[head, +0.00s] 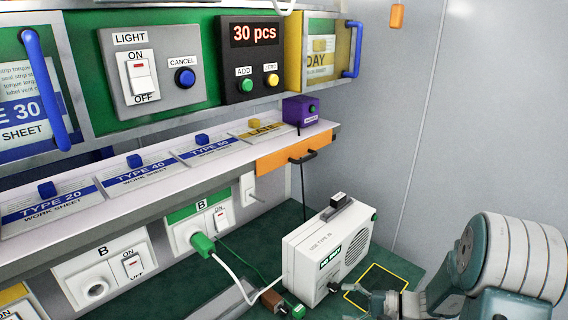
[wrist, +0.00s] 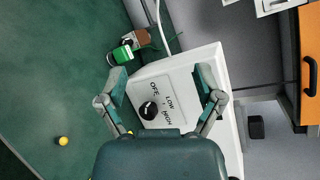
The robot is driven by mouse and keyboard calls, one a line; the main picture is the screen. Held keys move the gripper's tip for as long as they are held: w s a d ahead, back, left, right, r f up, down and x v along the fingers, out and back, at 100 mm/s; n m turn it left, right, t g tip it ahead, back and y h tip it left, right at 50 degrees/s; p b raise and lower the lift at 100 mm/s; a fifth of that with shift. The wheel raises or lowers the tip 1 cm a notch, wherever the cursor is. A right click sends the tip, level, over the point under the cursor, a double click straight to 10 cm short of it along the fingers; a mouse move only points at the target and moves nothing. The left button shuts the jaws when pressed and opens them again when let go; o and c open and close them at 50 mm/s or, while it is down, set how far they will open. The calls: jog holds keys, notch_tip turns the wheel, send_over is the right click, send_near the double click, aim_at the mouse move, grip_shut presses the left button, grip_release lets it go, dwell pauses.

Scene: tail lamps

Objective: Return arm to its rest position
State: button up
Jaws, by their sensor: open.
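My gripper (head: 392,302) is at the lower right of the head view, beside the knob side of a white box (head: 312,262). In the wrist view my gripper (wrist: 162,80) is open, with one finger on each side of the box's face (wrist: 190,90). Nothing shows between the fingers except that face, with its black knob (wrist: 148,110) and the words OFF, LOW and HIGH. I cannot tell how far the fingertips are from the box. The grey and white arm links at the right of the head view are mine.
A shelf with work sheets (head: 140,173) and a purple box (head: 301,111) runs above the green bench. An orange drawer (head: 290,152) with a black handle is behind the white box. A green plug (head: 201,244) sits in a socket, its white cable crossing the bench. Open space lies above my arm.

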jog(key=s+a+r+n+g+h, duration=0.2)
jog(key=s+r+n+g+h, duration=0.1)
jog(key=s+r, duration=0.25)
jog(key=s+a+r+n+g+h, duration=0.2)
jog(key=s+a+r+n+h, duration=0.15)
jog(key=s, duration=0.25)
jog(key=s+d+r+n+t+h, duration=0.2)
jog(key=s+d+r+t+h, duration=0.3)
jog(key=s+r+h, duration=0.3)
jog(key=shift+s+d+r+n+t, duration=0.25)
jog(key=shift+s+r+n+t, duration=0.1)
jog(key=shift+s+r, duration=0.35)
jog(key=c, duration=0.4)
jog(key=shift+a, duration=0.2)
